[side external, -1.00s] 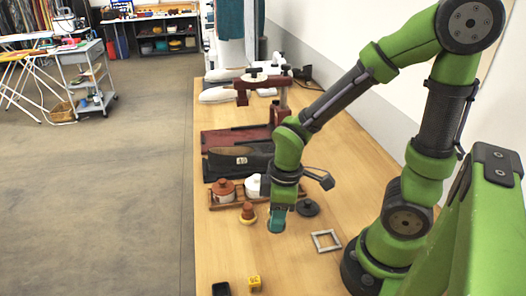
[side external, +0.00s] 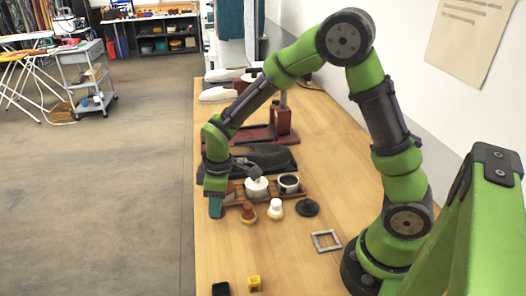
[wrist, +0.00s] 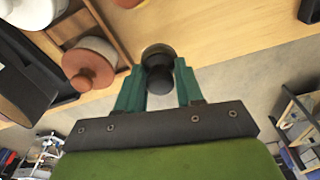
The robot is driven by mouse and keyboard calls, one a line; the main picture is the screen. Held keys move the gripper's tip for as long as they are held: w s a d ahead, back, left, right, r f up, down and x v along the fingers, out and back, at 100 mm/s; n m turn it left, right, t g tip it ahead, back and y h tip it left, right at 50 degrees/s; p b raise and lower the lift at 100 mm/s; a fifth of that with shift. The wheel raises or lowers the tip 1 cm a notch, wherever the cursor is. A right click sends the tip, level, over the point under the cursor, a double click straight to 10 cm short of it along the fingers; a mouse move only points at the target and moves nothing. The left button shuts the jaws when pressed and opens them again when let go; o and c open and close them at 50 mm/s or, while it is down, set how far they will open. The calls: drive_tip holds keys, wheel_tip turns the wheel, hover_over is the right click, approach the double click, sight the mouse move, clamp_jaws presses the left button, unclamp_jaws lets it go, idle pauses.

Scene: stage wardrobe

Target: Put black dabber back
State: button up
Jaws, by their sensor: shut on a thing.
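The black dabber (wrist: 158,72) is between the fingers of my gripper (wrist: 158,88), which is shut on it. In the side view my gripper (side external: 215,208) is low at the table's left edge, in front of the left end of the wooden rack (side external: 240,199); the dabber is not clearly visible there. The rack holds a jar with a reddish-brown lid (wrist: 90,68), mostly behind my gripper in the side view, a white jar (side external: 256,189), and an open jar with dark contents (side external: 289,183). A black knobbed lid (side external: 307,208) lies on the table.
A brown dabber (side external: 248,213) and a white-topped dabber (side external: 275,208) stand in front of the rack. A grey square frame (side external: 326,240), yellow block (side external: 254,283) and black box (side external: 221,288) lie nearer. A dark shoe-like form (side external: 268,158) lies behind the rack.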

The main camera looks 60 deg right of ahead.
drive_tip(key=shift+s+f, duration=0.15)
drive_tip(key=shift+f, duration=1.4)
drive_tip(key=shift+f, duration=0.2)
drive_tip(key=o, duration=0.9)
drive_tip(key=shift+o, duration=0.2)
drive_tip(key=shift+r, duration=0.15)
